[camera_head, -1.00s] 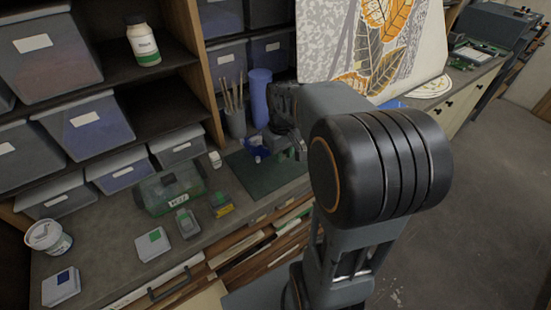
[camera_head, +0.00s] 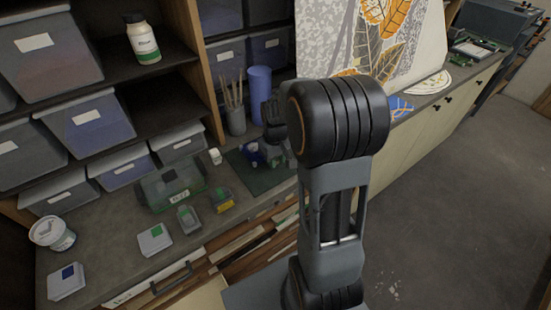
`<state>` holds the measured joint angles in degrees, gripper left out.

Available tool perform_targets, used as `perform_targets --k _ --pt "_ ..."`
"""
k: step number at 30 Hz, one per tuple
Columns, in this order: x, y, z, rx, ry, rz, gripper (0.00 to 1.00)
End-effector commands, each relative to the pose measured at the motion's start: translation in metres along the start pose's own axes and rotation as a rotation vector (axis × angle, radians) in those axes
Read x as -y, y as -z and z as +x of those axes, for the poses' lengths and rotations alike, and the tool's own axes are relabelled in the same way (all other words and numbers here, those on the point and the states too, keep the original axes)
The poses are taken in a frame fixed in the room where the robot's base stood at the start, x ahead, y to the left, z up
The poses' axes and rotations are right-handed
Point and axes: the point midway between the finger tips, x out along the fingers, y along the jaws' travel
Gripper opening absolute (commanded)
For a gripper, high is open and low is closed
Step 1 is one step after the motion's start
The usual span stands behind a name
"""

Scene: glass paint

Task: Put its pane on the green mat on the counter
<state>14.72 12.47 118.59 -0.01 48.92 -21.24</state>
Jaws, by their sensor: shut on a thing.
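The green mat (camera_head: 262,182) lies flat on the counter, dark green and partly hidden by my arm. My gripper (camera_head: 268,153) is low over the mat's back part, shut on a small blue thing (camera_head: 251,153) with pale bits. My wrist hides much of it, so I cannot tell its full shape or whether it touches the mat. A separate blue pane (camera_head: 400,107) with light lines lies farther right on the counter, beside the large leaf-patterned panel (camera_head: 360,45).
A grey brush cup (camera_head: 236,120) and a blue cylinder (camera_head: 259,90) stand behind the mat. Shelves with bins rise behind. The mat's front part is bare.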

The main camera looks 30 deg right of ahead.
Motion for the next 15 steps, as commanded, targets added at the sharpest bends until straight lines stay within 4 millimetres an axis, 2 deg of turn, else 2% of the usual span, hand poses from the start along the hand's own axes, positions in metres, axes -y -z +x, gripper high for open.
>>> perform_targets --k 6,7,15 --pt "0.0 0.0001 0.0037 -0.001 0.0 0.0 0.0" --pt "0.0 0.0 0.0038 0.0 0.0 0.0 0.28" --pt "0.0001 0.0 0.0026 0.0 0.0 0.0 0.52"
